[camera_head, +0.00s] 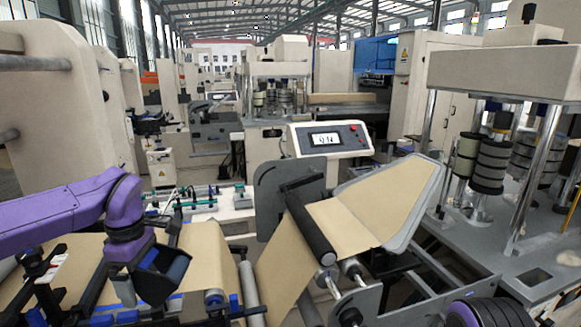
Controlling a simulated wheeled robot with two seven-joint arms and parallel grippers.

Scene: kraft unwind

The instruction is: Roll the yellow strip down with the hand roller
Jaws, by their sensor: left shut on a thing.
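My left arm (60,220) is purple and comes in from the left. My left gripper (148,283) points down over the left-hand stretch of tan kraft paper (205,248). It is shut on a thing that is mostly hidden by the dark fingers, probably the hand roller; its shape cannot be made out. I cannot pick out the yellow strip. My right gripper is out of view; a dark and purple part at the bottom right looks like my right arm.
Tan paper runs over a black roller (311,235) and up a sloped panel (430,190) on the right. A control box with a display (328,140) stands behind. Metal rollers and frame bars lie close to the left gripper. A machine with posts (525,175) fills the right.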

